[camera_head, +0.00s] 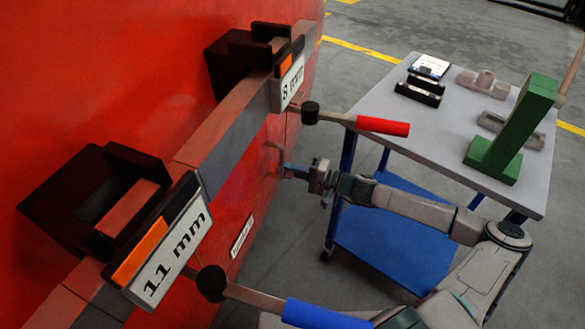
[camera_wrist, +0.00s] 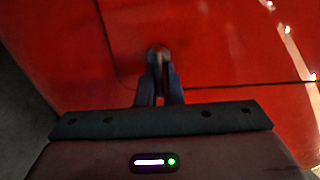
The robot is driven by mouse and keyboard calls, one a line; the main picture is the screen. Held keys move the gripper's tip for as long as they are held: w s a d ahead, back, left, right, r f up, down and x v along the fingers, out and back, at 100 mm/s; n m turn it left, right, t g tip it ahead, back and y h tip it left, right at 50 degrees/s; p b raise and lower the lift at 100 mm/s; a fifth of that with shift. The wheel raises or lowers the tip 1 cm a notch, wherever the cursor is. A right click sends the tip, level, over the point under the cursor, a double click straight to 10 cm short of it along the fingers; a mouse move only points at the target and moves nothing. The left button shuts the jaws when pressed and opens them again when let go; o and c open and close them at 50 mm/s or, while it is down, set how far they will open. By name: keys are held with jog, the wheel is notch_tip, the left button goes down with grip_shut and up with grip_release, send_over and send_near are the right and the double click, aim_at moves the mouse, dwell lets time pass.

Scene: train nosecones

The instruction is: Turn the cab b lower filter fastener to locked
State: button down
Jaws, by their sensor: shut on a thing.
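My gripper (camera_head: 292,171) is at the red cab side, low down between and beyond the two gauge plates. It is shut on a small bent handle (camera_head: 273,147), which I take to be the filter fastener. In the wrist view, the gripper (camera_wrist: 160,82) points straight at the red panel, its fingers close together. The fastener (camera_wrist: 158,53) shows only as a small dark end at the fingertips. The fingers hide most of it, and I cannot read its turn angle or locked state.
An 11 mm gauge (camera_head: 170,240) with a blue handle and an 8 mm gauge (camera_head: 289,82) with a red handle stick out from the cab. A grey-topped cart (camera_head: 450,130) carries a green block (camera_head: 515,130) at right. A small white label (camera_head: 242,235) is on the red panel.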

dwell(0.3)
jog(key=c, duration=1.6)
grip_release()
jog(key=v, duration=1.3)
jog(key=shift+s+d, duration=0.2)
jog(key=shift+d, duration=0.15)
